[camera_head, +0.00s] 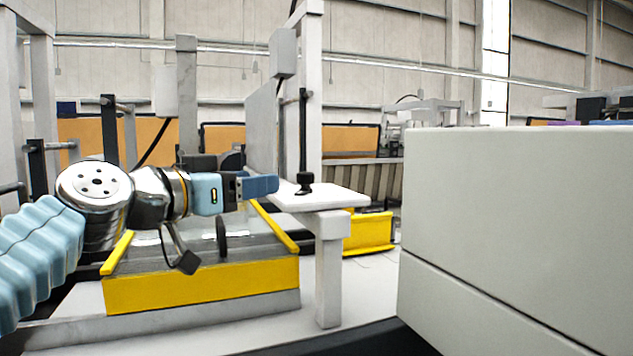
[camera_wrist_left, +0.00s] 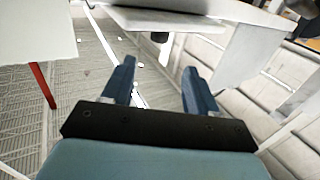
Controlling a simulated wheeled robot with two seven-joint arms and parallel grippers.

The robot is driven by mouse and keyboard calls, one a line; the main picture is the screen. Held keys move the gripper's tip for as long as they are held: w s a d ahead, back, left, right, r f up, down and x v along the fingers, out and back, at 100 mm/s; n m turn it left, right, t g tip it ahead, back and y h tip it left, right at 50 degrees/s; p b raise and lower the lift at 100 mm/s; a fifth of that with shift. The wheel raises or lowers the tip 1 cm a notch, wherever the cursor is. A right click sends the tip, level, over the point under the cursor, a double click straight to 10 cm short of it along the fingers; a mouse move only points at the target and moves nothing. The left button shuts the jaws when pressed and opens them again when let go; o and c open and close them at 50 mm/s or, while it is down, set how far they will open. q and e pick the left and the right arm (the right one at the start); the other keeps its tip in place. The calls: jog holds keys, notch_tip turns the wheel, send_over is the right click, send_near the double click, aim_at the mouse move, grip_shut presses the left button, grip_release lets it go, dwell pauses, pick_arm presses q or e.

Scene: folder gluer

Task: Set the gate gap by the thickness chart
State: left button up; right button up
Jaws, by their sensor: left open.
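My left gripper (camera_head: 264,185) reaches in from the left over the yellow-edged feed bed and is close beside a white shelf plate (camera_head: 318,197). Its blue fingers point right toward the plate. In the left wrist view the fingers (camera_wrist_left: 158,78) are apart with nothing between them. A thin black upright rod with a black knob-like foot (camera_head: 304,183) stands on the plate, just beyond the fingertips. In the wrist view a small dark piece (camera_wrist_left: 160,37) shows under a pale plate edge (camera_wrist_left: 180,22), ahead of the fingers. No readable thickness chart shows. My right gripper is out of view.
A white post (camera_head: 309,90) rises behind the plate, with a grey panel (camera_head: 262,128) beside it. The feed bed has a yellow front bar (camera_head: 200,287). A large pale cabinet (camera_head: 518,220) fills the right side. A red post (camera_wrist_left: 42,84) shows in the wrist view.

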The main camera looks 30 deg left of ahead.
aim_at(299, 174)
pick_arm(q)
jog(key=w+p, duration=0.1)
jog(key=w, duration=0.3)
jog(key=w+d+p, duration=0.1)
jog(key=w, duration=0.3)
jog(key=w+d+p, duration=0.1)
jog(key=w, duration=0.3)
jog(key=shift+w+d, duration=0.15)
jog(key=shift+w, duration=0.25)
jog(key=c, duration=0.9)
jog(key=shift+f+m+h+b, duration=0.2)
jog(key=shift+m+h+b, duration=0.3)
jog(key=shift+b, duration=0.65)
jog(key=shift+c, duration=0.2)
jog(key=shift+h+b, duration=0.35)
jog(key=shift+h, duration=0.05)
jog(key=shift+r+m+g+h, duration=0.15)
jog(key=shift+m+g+h, duration=0.15)
jog(key=shift+r, duration=0.15)
